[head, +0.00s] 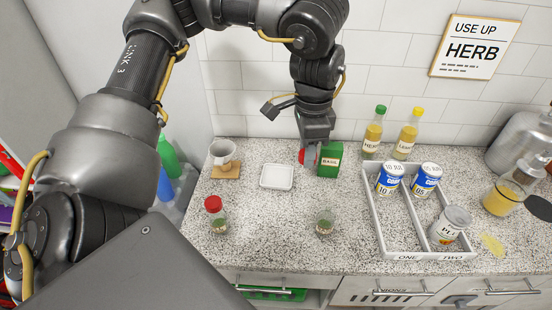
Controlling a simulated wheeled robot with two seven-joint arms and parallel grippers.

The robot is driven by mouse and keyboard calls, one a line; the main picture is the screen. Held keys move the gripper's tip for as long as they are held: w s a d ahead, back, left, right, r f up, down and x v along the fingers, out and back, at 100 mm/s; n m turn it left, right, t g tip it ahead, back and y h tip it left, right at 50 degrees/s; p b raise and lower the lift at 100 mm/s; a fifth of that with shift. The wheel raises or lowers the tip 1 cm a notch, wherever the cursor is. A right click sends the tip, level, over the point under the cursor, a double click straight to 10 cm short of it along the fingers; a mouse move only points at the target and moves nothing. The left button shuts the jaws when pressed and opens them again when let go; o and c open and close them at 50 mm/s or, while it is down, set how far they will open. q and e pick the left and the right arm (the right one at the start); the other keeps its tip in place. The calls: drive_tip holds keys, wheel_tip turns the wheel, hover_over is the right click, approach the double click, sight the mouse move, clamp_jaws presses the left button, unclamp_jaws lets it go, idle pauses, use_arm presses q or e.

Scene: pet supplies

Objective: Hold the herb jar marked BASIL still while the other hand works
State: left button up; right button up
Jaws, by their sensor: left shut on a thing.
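A small glass jar (324,222) with green content and no lid stands upright on the counter, in front of my gripper. A second glass jar (218,221) with a red lid stands to the left; the small labels on both jars are too small to read. A green box marked BASIL (329,160) stands near the wall. My left gripper (308,155) points down just left of the box, shut on a red lid (302,157), partly hidden by the fingers. Whether it touches the box I cannot tell. My right gripper is not in view.
A white square dish (277,176) and a cup on a wooden coaster (226,171) are at the left. A grey divided tray (388,240) holds several cans at the right. Two bottles (373,136) (407,139) stand behind it. The counter between the two jars is clear.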

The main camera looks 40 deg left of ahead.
use_arm(q)
drive_tip(key=s+a+f+m+b, duration=0.4)
drive_tip(key=s+a+f+m, duration=0.3)
drive_tip(key=m, duration=0.9)
hover_over(277, 177)
wheel_tip(277, 177, down, 10)
drive_tip(key=shift+s+r, duration=0.15)
drive_tip(key=shift+r, duration=0.1)
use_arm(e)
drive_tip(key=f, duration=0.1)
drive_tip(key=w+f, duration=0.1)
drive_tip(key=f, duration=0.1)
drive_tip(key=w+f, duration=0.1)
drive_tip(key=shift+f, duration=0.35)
use_arm(q)
drive_tip(key=shift+f, duration=0.3)
drive_tip(key=shift+w+a+f, duration=0.1)
drive_tip(key=shift+w+f, duration=0.05)
drive_tip(key=shift+f, duration=0.65)
drive_tip(key=shift+w+f, duration=0.1)
drive_tip(key=shift+f, duration=0.65)
drive_tip(key=shift+r, duration=0.1)
